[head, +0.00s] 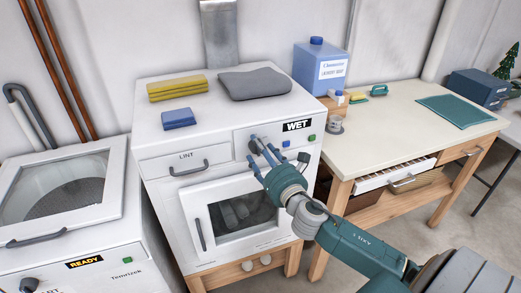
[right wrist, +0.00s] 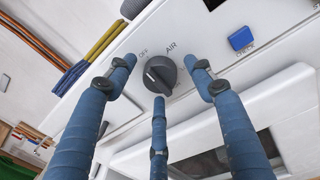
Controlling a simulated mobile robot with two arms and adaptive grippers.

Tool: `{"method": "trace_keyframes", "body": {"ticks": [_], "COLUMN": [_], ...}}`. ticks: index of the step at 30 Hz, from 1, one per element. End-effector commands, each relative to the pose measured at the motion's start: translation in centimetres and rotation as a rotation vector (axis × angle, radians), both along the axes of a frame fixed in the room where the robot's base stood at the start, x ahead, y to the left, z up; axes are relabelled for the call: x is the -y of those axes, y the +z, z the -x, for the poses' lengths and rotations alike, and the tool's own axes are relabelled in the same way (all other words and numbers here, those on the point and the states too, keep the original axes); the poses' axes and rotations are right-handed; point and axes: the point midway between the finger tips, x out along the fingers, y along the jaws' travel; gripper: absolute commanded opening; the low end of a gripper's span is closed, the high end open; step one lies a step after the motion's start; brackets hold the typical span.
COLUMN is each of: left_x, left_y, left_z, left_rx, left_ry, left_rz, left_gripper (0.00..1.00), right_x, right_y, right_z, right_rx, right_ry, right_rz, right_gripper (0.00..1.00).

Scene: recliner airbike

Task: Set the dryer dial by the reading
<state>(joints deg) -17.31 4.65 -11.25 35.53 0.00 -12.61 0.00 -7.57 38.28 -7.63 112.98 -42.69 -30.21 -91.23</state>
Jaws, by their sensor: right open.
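The white dryer (head: 160,215) stands in the middle of the head view. Its display (head: 297,125) reads WET. The dark grey dial (right wrist: 160,75) shows in the right wrist view, with OFF and AIR printed around it; other marks are hidden or too small to read. A white mark shows on the dial's left part. My right gripper (head: 266,154) is in front of the dial. In the right wrist view its blue fingers (right wrist: 162,85) are spread around the dial, without clear contact. A blue CHECK button (right wrist: 241,39) is right of the dial. My left gripper is not in view.
Folded yellow cloths (head: 177,87), a grey cloth (head: 254,83) and a blue cloth (head: 178,119) lie on the dryer. A washer (head: 125,225) reading READY stands left. A table (head: 400,113) with a blue jug (head: 320,68) and open drawer (head: 395,175) stands right.

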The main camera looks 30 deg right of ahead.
Motion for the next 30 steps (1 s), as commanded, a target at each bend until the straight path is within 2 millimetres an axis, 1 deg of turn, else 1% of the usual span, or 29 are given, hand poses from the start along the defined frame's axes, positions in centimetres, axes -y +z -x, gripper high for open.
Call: {"method": "trace_keyframes", "body": {"ticks": [7,11,12,14,30], "left_x": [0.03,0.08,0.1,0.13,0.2], "left_y": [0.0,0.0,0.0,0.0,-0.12], "left_z": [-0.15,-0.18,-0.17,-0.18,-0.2], "left_rx": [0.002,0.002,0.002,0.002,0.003], "left_ry": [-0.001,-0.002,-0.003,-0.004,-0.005], "left_rz": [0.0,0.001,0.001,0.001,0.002], "left_gripper": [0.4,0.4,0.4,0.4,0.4], "right_x": [-0.01,-0.01,0.0,0.01,0.07], "right_y": [-0.03,-0.03,-0.02,-0.01,0.07], "right_z": [-0.07,-0.06,-0.06,-0.06,-0.07], "right_rx": [0.0,0.0,0.0,0.0,0.013], "right_ry": [0.0,0.0,0.0,0.0,-0.001], "right_rz": [0.0,0.0,0.0,0.0,-0.047], "right_gripper": [0.53,0.27,0.19,0.09,0.08]}}
